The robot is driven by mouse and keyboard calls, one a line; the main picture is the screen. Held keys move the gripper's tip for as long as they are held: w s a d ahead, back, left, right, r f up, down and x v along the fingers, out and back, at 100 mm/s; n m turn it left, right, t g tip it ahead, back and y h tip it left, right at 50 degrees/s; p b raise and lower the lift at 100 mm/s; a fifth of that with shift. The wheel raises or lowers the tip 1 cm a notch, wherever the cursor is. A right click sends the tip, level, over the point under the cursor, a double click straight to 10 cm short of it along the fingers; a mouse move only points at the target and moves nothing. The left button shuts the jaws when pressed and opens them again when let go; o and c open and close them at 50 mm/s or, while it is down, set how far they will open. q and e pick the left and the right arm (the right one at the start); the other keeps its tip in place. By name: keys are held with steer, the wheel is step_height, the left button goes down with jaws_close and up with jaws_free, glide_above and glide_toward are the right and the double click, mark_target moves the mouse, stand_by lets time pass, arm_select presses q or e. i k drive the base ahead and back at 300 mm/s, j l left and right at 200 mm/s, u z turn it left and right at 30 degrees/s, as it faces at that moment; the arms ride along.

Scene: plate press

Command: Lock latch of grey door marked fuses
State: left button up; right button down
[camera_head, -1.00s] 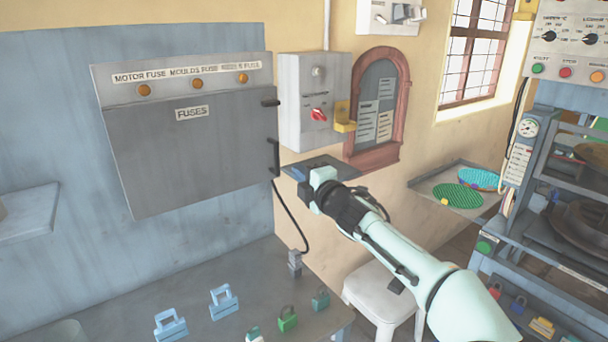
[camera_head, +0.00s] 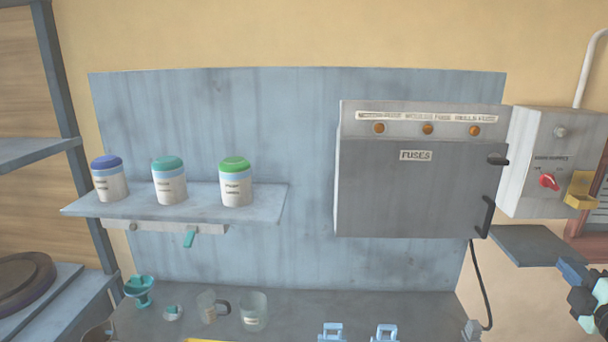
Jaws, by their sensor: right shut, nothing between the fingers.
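The grey door marked fuses (camera_head: 415,190) is on a wall box at the right of centre and looks shut. My right gripper (camera_head: 572,270) is at the right edge of the view, below and right of the door, apart from the latch. It is shut and empty, and partly cut off by the frame. My left gripper is not in view.
A grey switch box (camera_head: 530,150) with a red knob (camera_head: 548,181) and a yellow bracket (camera_head: 582,190) is right of the door. A small shelf (camera_head: 525,245) lies below it. A wall shelf (camera_head: 120,210) with three jars is at left. A bench (camera_head: 290,305) runs below.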

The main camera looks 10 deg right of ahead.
mark_target(493, 158)
steer(key=k+j, duration=0.25)
steer(key=k, duration=0.2)
steer(key=k+j, duration=0.2)
steer(key=k, duration=0.25)
